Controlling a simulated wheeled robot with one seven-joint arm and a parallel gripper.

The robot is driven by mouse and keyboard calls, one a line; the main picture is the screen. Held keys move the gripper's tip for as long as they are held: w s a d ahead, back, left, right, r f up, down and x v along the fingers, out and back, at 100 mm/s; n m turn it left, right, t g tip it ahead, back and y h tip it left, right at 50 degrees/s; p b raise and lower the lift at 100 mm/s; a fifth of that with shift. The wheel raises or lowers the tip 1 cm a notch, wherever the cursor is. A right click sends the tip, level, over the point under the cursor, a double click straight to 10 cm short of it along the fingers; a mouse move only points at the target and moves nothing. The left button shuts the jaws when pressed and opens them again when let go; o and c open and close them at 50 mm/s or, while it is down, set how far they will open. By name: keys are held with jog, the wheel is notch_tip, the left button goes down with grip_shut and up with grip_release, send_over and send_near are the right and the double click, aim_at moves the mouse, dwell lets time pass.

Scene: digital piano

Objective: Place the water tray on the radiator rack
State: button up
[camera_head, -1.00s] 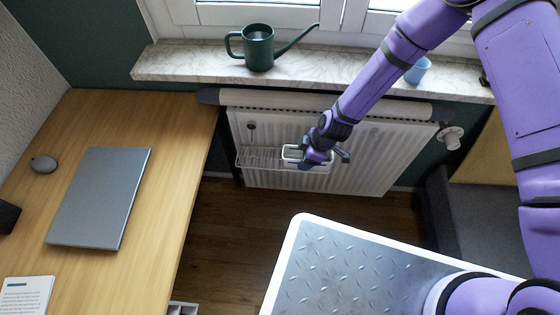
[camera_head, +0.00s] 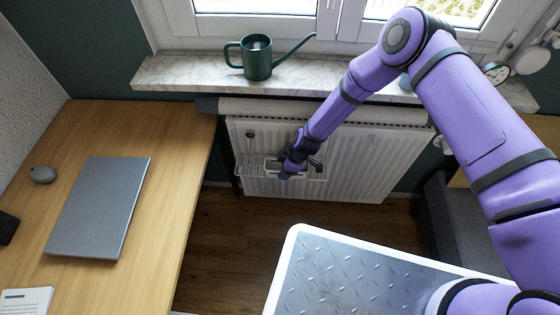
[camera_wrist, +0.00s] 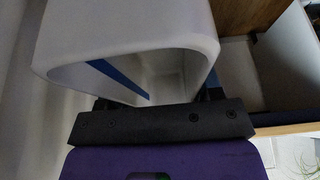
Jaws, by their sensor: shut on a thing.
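The white water tray (camera_head: 271,168) is in front of the radiator, at the pale wire radiator rack (camera_head: 247,171). In the head view it overlaps the rack; whether it rests on the rack or hovers just above it I cannot tell. My gripper (camera_head: 293,169) is shut on the tray's right side, with the arm reaching down from the upper right. In the wrist view the tray (camera_wrist: 115,28) is large and close, with its rounded open rim and hollow inside facing the camera. A blue strip shows inside it. The fingertips are mostly hidden there.
The white radiator (camera_head: 365,160) stands under a marble sill (camera_head: 180,73) holding a green watering can (camera_head: 257,58). A wooden desk (camera_head: 75,135) with a grey laptop (camera_head: 100,207) is at the left. Clear floor (camera_head: 225,235) lies between the desk and my base.

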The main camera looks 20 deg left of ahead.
jog(key=w+a, duration=0.2)
jog(key=w, duration=0.1)
jog(key=w+a, duration=0.1)
jog(key=w, duration=0.1)
jog(key=shift+a+f, duration=0.2)
jog(key=shift+f, duration=1.8)
jog(key=o, duration=1.1)
jog(key=shift+f, duration=0.1)
